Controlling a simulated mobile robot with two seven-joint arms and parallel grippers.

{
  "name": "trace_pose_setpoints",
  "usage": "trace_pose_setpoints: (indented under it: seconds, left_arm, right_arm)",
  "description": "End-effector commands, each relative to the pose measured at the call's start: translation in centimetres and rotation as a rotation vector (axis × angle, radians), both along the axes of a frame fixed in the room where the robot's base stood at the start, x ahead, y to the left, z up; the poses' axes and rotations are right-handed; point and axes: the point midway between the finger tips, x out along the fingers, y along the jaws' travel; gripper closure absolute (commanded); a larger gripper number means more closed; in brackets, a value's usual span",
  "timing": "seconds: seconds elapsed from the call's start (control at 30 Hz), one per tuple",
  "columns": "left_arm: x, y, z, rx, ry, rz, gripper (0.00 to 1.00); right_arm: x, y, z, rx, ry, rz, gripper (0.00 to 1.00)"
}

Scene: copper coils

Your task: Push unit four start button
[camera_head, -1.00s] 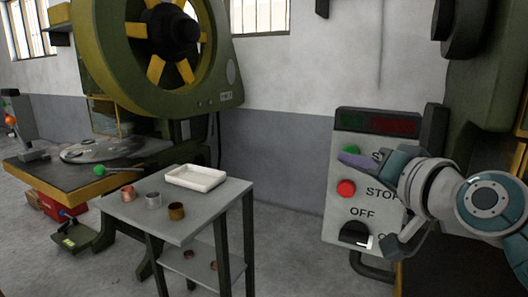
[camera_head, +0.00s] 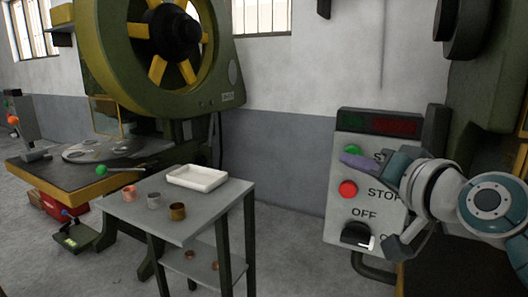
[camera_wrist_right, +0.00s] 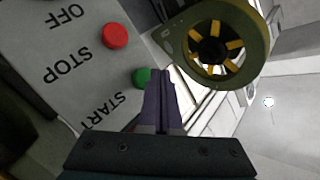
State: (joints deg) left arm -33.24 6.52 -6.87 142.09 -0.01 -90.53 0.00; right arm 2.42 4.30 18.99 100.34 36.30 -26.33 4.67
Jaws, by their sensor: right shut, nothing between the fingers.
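A grey control panel (camera_head: 341,215) stands at the right in the head view. It has a green start button (camera_head: 352,151), a red stop button (camera_head: 348,189) and a black OFF switch (camera_head: 355,234). My right gripper (camera_head: 347,159) is shut and empty, its purple fingertips just in front of the panel by the green button. In the right wrist view, the closed fingers (camera_wrist_right: 160,75) are beside the green button (camera_wrist_right: 142,77), with the red button (camera_wrist_right: 115,36) farther left. I cannot tell whether the fingertips touch the green button. My left gripper is not in view.
A small grey table (camera_head: 213,205) holds a white tray (camera_head: 197,178) and several metal rings. A large green press with a yellow flywheel (camera_head: 128,85) stands behind it. Open floor (camera_head: 290,255) lies between the table and the panel.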

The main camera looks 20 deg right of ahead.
Motion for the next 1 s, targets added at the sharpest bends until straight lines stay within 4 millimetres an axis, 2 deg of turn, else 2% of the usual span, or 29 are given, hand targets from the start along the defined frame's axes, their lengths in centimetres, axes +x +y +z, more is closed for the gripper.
trace_pose_setpoints:
  seconds: [1.0]
  left_arm:
    - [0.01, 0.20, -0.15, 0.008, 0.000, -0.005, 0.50]
  right_arm:
    - [0.57, -0.64, 0.02, 0.001, -0.001, 0.001, 1.00]
